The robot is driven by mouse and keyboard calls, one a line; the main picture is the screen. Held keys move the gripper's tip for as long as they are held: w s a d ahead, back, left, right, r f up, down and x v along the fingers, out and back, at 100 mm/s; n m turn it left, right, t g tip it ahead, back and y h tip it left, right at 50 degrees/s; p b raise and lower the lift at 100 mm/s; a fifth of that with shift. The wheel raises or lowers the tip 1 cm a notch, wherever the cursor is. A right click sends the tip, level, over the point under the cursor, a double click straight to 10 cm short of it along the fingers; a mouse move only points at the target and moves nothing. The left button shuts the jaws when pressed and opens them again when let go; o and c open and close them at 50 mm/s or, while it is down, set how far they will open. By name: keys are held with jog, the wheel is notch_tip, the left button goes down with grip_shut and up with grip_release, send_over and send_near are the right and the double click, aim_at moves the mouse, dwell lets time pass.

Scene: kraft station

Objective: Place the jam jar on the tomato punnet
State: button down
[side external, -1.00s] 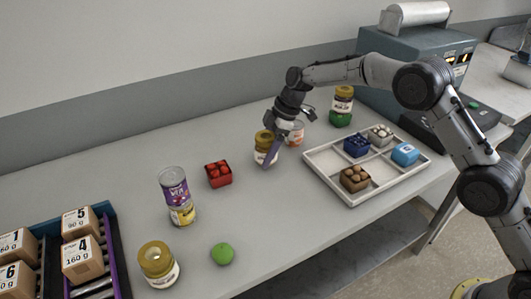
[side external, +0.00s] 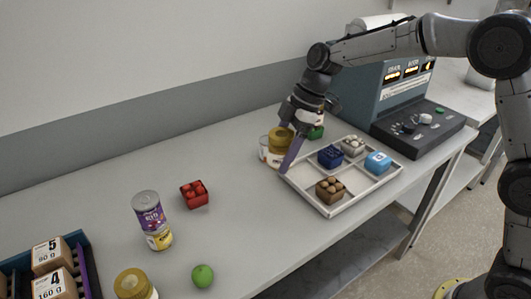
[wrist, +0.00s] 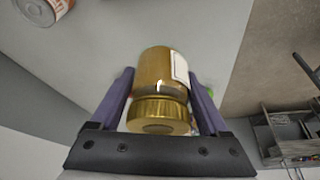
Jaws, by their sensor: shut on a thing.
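The tomato punnet (side external: 194,195), a small red box of red tomatoes, stands on the grey bench left of my gripper in the side view. My gripper (side external: 285,155) is shut on a gold-lidded jar (side external: 279,138), seemingly the jam jar. In the wrist view the jar (wrist: 160,75) sits between the purple fingers of my gripper (wrist: 163,85), with its gold lid toward the palm and a white label partly visible. The label cannot be read. The jar appears raised off the bench, well away from the punnet.
A pale can (side external: 264,151) stands close beside the held jar. A divided tray (side external: 325,208) with several small boxes is to the right. A tall stack of cans (side external: 151,220), a green ball-like fruit (side external: 203,276) and another gold-lidded jar (side external: 133,286) are at left front.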

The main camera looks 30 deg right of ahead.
jog(key=shift+s+d+r, duration=0.1)
jog(key=shift+s+r, duration=0.1)
jog(key=shift+s, duration=0.1)
jog(key=m, duration=0.1)
jog(key=m+t, duration=0.1)
jog(key=shift+w+d+m, duration=0.25)
jog(key=shift+d+m, duration=0.05)
jog(key=shift+w+d+r+m+h, duration=0.2)
jog(key=shift+w+m+h, duration=0.1)
jog(key=shift+m, duration=0.5)
jog(key=shift+w+a+r+m+t, duration=0.15)
jog(key=shift+w+a+m+t, duration=0.1)
jog(key=shift+m+t, duration=0.2)
jog(key=w+a+r+m+h, duration=0.1)
jog(key=a+r+m+h, duration=0.1)
jog(key=a+m, duration=0.25)
jog(key=n, duration=0.2)
send_over(187, 186)
jog(key=s+d, duration=0.2)
jog(key=s, duration=0.1)
jog(key=shift+t+y, duration=0.35)
jog(key=shift+y, duration=0.05)
jog(key=f, duration=0.6)
jog(key=shift+w+a+f, duration=0.15)
jog(key=shift+a, duration=0.1)
jog(key=shift+w+a+f, duration=0.3)
jog(key=shift+w+f, duration=0.35)
jog(key=shift+f, duration=1.6)
